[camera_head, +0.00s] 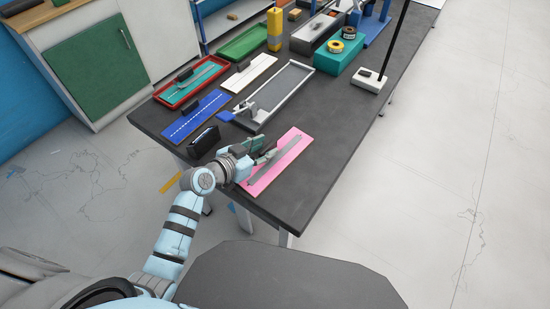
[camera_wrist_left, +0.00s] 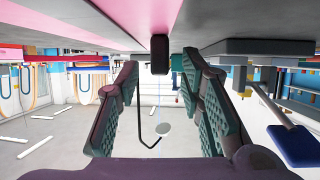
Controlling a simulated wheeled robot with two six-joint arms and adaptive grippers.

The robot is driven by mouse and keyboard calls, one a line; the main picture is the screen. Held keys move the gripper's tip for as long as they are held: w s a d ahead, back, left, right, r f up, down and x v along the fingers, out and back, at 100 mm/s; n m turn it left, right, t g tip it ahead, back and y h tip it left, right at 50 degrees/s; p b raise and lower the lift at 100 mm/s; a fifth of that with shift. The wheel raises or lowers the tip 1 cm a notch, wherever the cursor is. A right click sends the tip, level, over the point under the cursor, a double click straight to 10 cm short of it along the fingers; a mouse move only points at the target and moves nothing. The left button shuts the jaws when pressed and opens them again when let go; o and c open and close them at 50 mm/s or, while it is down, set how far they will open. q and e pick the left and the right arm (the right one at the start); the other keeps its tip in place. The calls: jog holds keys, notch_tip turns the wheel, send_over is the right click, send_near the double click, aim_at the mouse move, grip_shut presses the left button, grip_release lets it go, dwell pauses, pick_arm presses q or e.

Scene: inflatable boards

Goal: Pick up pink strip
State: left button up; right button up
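The pink strip (camera_head: 293,148) lies flat near the front edge of the dark table, with a long grey band along its middle. In the left wrist view its pink surface (camera_wrist_left: 100,12) fills the upper left. A small black block (camera_wrist_left: 160,48) shows there on the strip's grey band; the gripper seems to hide it in the head view. My left gripper (camera_head: 262,156) is over the strip's left part. In the wrist view its green-padded fingers (camera_wrist_left: 160,75) are spread, with the block between their tips and gaps on both sides. My right gripper is not in view.
A black box (camera_head: 203,140) stands left of my gripper. Behind are a blue board (camera_head: 185,128), a white board (camera_head: 262,66), a grey tray (camera_head: 302,78) and a red-rimmed tray (camera_head: 170,103). A white base with a black pole (camera_head: 368,82) stands at the right edge.

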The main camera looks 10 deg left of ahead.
pick_arm(q)
grip_shut()
jog(key=shift+r, duration=0.15)
